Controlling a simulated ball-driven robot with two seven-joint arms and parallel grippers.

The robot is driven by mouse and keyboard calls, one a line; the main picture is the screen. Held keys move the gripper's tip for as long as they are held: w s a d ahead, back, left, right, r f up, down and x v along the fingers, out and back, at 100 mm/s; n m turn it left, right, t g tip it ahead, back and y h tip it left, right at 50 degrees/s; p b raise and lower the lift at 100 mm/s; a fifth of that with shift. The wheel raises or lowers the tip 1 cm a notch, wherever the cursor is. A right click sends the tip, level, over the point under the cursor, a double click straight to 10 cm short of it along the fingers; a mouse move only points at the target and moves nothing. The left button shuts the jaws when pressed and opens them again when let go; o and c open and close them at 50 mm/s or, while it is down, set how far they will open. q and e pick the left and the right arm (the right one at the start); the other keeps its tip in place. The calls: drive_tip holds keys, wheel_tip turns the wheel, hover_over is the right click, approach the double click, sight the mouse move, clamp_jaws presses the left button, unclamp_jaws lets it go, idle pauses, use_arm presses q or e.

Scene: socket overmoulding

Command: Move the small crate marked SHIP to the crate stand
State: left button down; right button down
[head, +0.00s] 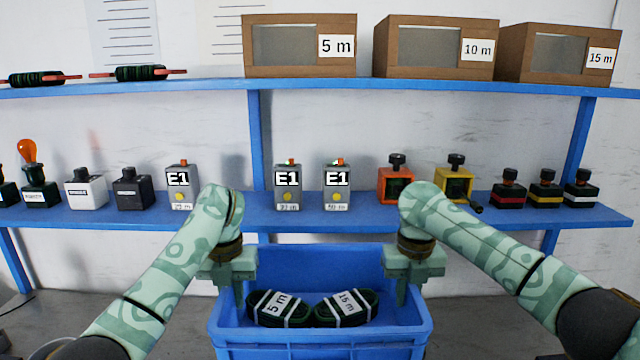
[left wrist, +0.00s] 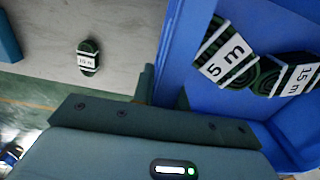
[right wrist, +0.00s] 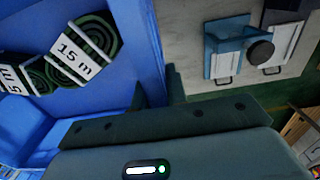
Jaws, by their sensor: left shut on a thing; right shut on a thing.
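A blue crate (head: 318,338) is at the bottom middle of the head view, with two dark green coils inside, one labelled 5 m (head: 277,308) and one labelled 15 m (head: 344,308). No SHIP marking shows on the visible faces. My left gripper (head: 238,290) is shut on the crate's left wall, and its wall also shows in the left wrist view (left wrist: 180,50). My right gripper (head: 401,290) is shut on the crate's right wall, which shows in the right wrist view (right wrist: 143,45). The crate stand cannot be made out.
A blue shelf (head: 260,216) behind the crate carries several E1 boxes (head: 287,187) and small devices. Cardboard boxes (head: 300,46) stand on the upper shelf. A separate coil (left wrist: 88,58) lies on a grey surface in the left wrist view. A blue fixture (right wrist: 228,42) shows in the right wrist view.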

use_arm(q)
drive_tip(key=shift+w, duration=0.5)
use_arm(e)
drive_tip(key=shift+w, duration=0.55)
drive_tip(key=shift+d, duration=0.1)
use_arm(q)
drive_tip(key=shift+s, duration=0.1)
use_arm(e)
drive_tip(key=shift+s, duration=0.15)
